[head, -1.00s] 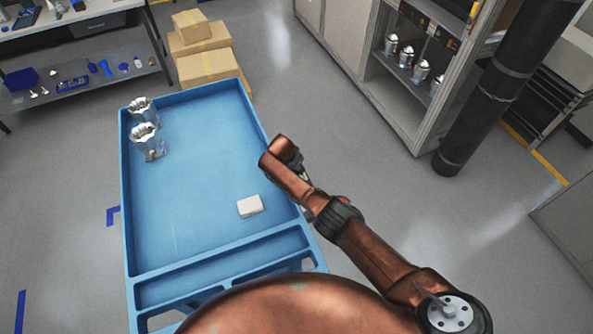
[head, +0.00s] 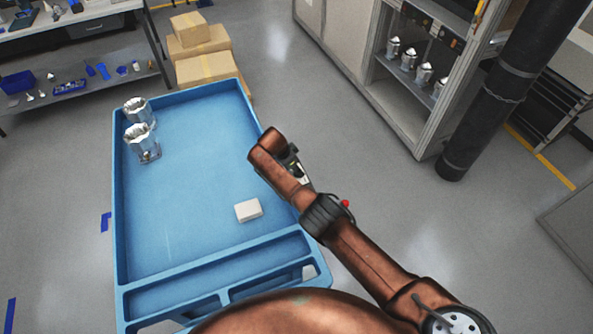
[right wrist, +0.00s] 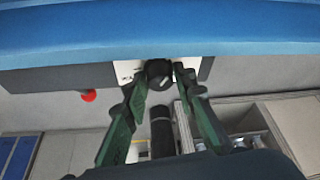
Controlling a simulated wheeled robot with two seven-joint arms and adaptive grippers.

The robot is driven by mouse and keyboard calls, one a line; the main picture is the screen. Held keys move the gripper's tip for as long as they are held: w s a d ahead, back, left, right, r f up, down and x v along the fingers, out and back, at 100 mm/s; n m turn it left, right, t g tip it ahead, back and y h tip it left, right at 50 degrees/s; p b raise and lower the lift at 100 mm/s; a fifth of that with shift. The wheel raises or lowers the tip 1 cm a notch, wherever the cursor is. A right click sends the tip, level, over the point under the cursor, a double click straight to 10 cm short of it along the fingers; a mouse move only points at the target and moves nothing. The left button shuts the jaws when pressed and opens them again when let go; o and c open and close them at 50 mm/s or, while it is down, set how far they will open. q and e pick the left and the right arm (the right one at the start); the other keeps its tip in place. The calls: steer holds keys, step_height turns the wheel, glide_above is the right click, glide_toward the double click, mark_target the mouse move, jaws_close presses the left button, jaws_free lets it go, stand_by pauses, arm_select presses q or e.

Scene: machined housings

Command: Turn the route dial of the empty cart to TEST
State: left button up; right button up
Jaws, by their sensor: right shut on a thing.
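The blue cart (head: 180,215) stands in front of me in the head view. It carries two shiny metal housings (head: 141,138) at its far left corner and a small white block (head: 248,210), so its tray is not bare. In the right wrist view the route dial (right wrist: 158,70) is a round black knob with a white mark, on a pale plate below the cart's blue rim. My right gripper (right wrist: 160,80) has its green fingers on both sides of the knob, shut on it. The plate's lettering is mostly hidden and unreadable. My left gripper is out of view.
Cardboard boxes (head: 205,68) stand beyond the cart. A cabinet (head: 405,110) with metal parts and a black column (head: 490,95) stand at the right. The floor between is clear.

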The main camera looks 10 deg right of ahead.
steer(key=o, duration=1.2)
steer(key=shift+c, duration=0.2)
steer(key=shift+s+a+r, duration=0.1)
steer(key=shift+a+r, duration=0.2)
steer(key=shift+r, duration=0.2)
steer(key=v, duration=1)
steer(key=shift+r, duration=0.45)
steer(key=shift+s, duration=0.1)
